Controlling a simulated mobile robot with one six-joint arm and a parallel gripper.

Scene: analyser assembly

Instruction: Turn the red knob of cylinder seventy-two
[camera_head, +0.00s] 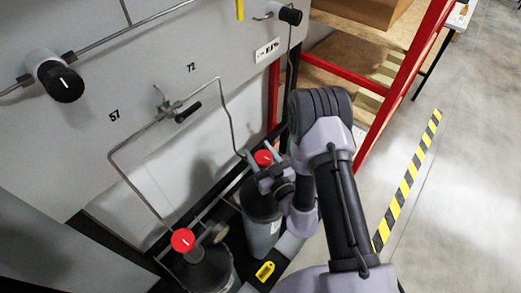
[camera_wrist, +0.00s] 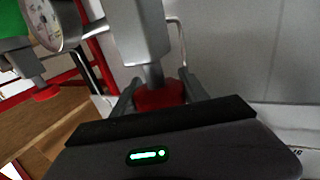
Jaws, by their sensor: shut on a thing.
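The panel carries the labels 72 (camera_head: 191,68) and 57 (camera_head: 114,116). A grey cylinder (camera_head: 262,232) with a red knob (camera_head: 263,157) stands at the far end of the rack, on the side of label 72. My gripper (camera_head: 270,171) reaches this knob from the right. In the wrist view the red knob (camera_wrist: 158,95) sits between the two fingers of my gripper (camera_wrist: 160,92), which are shut on it. The gripper body hides the knob's lower part. A grey valve stem (camera_wrist: 150,72) meets the knob.
A nearer cylinder (camera_head: 205,272) has its own red knob (camera_head: 183,240) and a gauge. A thin pipe (camera_head: 135,188) runs along the panel. A red frame (camera_head: 405,85) stands behind my arm. Open floor (camera_head: 460,200) lies to the right. The wrist view shows a gauge (camera_wrist: 46,18) at upper left.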

